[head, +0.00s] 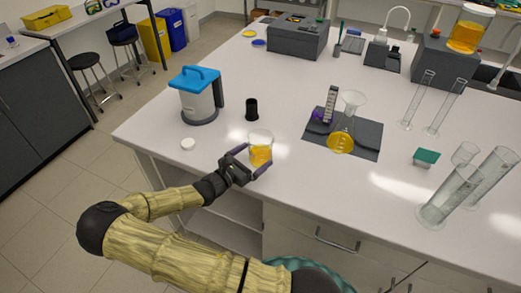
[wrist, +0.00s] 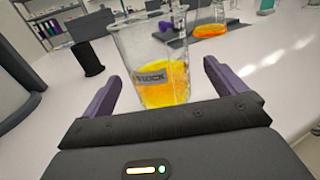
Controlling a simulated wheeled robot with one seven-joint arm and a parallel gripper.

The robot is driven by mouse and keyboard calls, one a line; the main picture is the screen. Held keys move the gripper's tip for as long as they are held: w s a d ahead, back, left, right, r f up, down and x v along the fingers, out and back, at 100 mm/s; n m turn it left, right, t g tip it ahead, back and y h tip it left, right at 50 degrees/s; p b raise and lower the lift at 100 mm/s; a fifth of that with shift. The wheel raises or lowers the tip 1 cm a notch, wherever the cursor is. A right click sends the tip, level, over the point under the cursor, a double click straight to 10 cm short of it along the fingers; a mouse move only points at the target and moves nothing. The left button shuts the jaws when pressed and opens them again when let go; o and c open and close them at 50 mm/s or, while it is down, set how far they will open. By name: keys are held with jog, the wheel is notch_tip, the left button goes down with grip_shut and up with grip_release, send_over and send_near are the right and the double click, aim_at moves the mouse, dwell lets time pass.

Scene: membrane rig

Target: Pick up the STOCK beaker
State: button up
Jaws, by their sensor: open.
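The STOCK beaker (head: 260,151) is a clear glass beaker with yellow-orange liquid, standing upright near the front edge of the white bench. In the wrist view the beaker (wrist: 155,62) shows its grey label with the word STOCK. My gripper (head: 252,163) is at the bench's front edge, with its purple fingers at the near side of the beaker. In the wrist view my gripper (wrist: 160,88) is open, one finger to the left and one to the right of the beaker's lower part. No contact between fingers and glass is clear.
A black cup (head: 251,109) stands behind the beaker. A blue-lidded container (head: 199,95) and a white cap (head: 188,143) are to the left. A dark mat (head: 365,145) with a flask (head: 344,125) is to the right. Glass cylinders (head: 450,193) stand further right.

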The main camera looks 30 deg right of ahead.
jog(key=p+x, duration=0.1)
jog(key=x, duration=0.4)
jog(key=shift+w+p, duration=0.15)
jog(key=shift+p, duration=0.25)
jog(key=shift+f, duration=0.1)
jog(key=shift+c, duration=0.3)
jog(key=c, duration=1.2)
jog(key=shift+r, duration=0.25)
notch_tip(320, 180, up, 10)
jog(key=b, duration=0.1)
jog(key=shift+f, duration=0.2)
dwell(0.4)
